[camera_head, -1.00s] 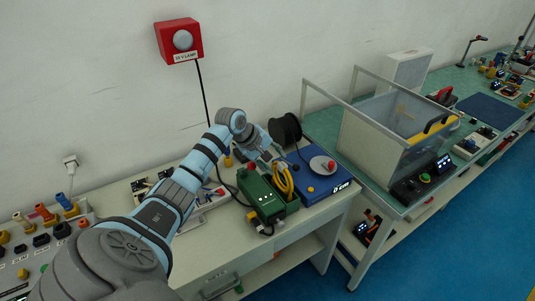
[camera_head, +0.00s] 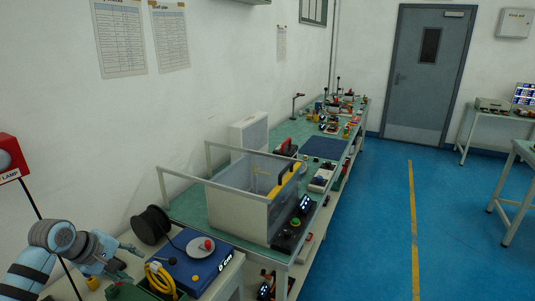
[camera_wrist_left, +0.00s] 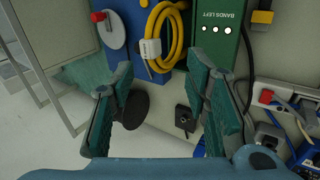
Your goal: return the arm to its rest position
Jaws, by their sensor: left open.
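My left arm, blue and grey, comes in at the lower left of the head view. Its gripper (camera_head: 124,260) is over the near bench, just in front of a black spool (camera_head: 150,225). In the left wrist view the two dark green fingers (camera_wrist_left: 160,68) stand wide apart with nothing held between them. Beyond the fingertips lie a yellow cable coil (camera_wrist_left: 181,38) and a green box (camera_wrist_left: 217,28) marked "BANDS LEFT". The black spool (camera_wrist_left: 132,110) shows behind the left finger. My right gripper is in neither view.
A blue box (camera_head: 197,268) with a white disc and red knob (camera_head: 208,244) stands right of the gripper. A clear-walled bin (camera_head: 240,210) sits on the green-topped bench beyond. Blue floor (camera_head: 370,230) is open at right.

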